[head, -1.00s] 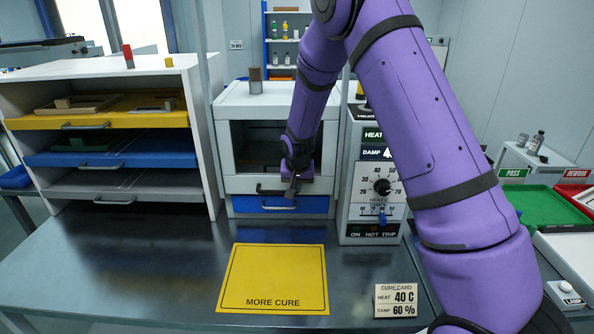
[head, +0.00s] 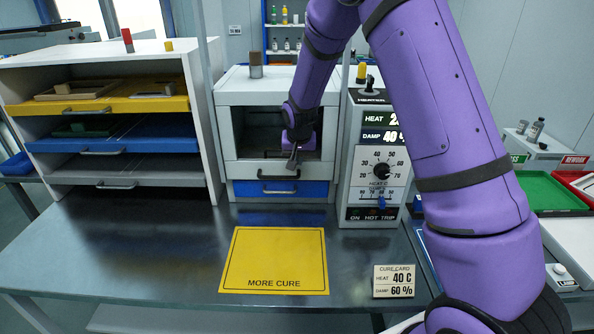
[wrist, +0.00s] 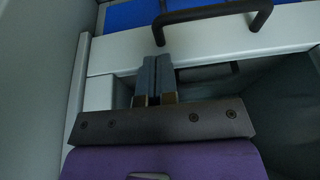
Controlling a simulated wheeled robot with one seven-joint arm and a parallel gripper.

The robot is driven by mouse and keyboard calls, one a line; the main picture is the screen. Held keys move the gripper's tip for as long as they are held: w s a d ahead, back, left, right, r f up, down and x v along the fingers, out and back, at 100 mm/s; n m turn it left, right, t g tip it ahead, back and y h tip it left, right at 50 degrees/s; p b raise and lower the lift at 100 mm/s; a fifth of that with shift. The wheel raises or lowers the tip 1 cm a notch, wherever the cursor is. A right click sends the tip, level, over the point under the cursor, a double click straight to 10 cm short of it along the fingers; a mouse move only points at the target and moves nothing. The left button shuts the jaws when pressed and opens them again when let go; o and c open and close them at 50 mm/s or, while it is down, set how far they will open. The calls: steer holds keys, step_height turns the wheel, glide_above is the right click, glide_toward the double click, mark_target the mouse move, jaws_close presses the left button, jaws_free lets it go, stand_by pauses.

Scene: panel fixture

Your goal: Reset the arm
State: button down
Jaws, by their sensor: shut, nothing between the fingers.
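My gripper (head: 292,164) is at the front of the white cabinet (head: 270,85), by its dark opening. It is just right of the dark handle (head: 275,177) on the cabinet's white front, and I cannot tell whether it touches anything. In the wrist view the two grey fingers (wrist: 156,72) are together with nothing between them. They point at a white rail (wrist: 200,47), with a dark handle (wrist: 215,12) and blue surfaces beyond.
The control panel (head: 381,165) stands right of the cabinet. A shelf rack (head: 200,110) with yellow, blue and grey trays stands left. A green tray (head: 548,190) is at right. The left bench is clear.

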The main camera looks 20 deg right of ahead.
steer(key=s+r, duration=0.5)
steer(key=r, duration=0.4)
steer(key=s+r, duration=0.6)
steer(key=r, duration=0.3)
steer(key=s+r+n+t, duration=0.1)
steer(key=s+r, duration=0.3)
steer(key=s, duration=1.1)
steer(key=s+r+n+y, duration=0.1)
steer(key=s+r+n, duration=0.2)
steer(key=s, duration=1.2)
step_height(320, 180, up, 2)
steer(key=shift+d+r+t, duration=0.1)
steer(key=shift+d+t, duration=0.1)
steer(key=shift+t, duration=0.2)
